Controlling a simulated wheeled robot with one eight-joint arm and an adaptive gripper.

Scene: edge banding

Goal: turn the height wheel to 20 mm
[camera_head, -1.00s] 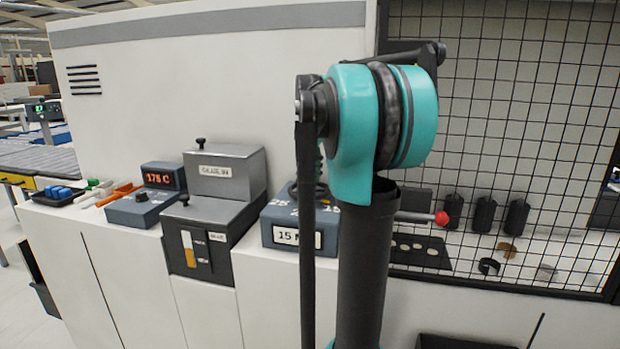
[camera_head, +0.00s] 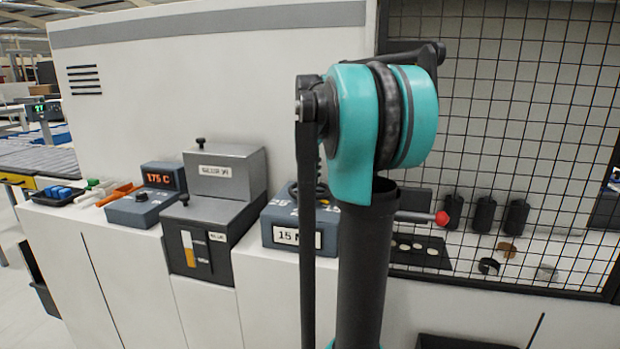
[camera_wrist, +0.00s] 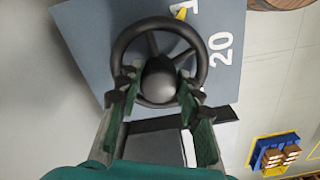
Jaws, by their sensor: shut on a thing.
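The height wheel (camera_wrist: 118,54) is a dark round handwheel with a grey hub, seen in the wrist view on top of a blue-grey box (camera_wrist: 85,35). A yellow pointer (camera_wrist: 181,13) shows at its rim, near a partly cut-off white numeral; the white "20" (camera_wrist: 221,48) lies to the right of the wheel. My gripper (camera_wrist: 158,85) is shut on the wheel, its fingers either side of the hub.
Left of the box stand a grey glue unit (camera_head: 215,225) and a control box reading 175 C (camera_head: 160,177). A red-knobbed lever (camera_head: 441,218) and black cylinders (camera_head: 484,213) are on the right, by a mesh guard (camera_head: 520,100).

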